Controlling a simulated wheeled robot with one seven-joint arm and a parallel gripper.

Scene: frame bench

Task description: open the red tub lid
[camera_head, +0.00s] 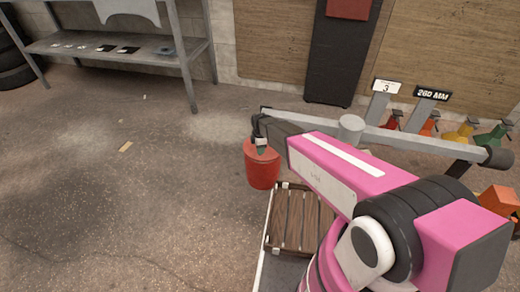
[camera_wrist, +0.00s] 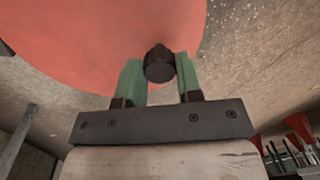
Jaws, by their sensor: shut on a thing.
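The red tub (camera_head: 262,170) stands on the floor in the middle of the head view, just beyond a slatted wooden rack. Its red lid (camera_wrist: 100,35) fills the upper left of the wrist view, with a dark round knob (camera_wrist: 160,64) at its near side. My gripper (camera_wrist: 160,75) has its two green fingers on either side of the knob and is shut on it. In the head view my gripper (camera_head: 261,148) is over the top of the tub, and my arm comes in from the right. The head view is too small to show whether the lid sits flush.
The slatted wooden rack (camera_head: 302,220) lies in front of the tub, under my arm. A grey metal shelf (camera_head: 115,45) stands at the back left. A bench with several coloured items (camera_head: 460,133) is at the right. The floor on the left is mostly clear.

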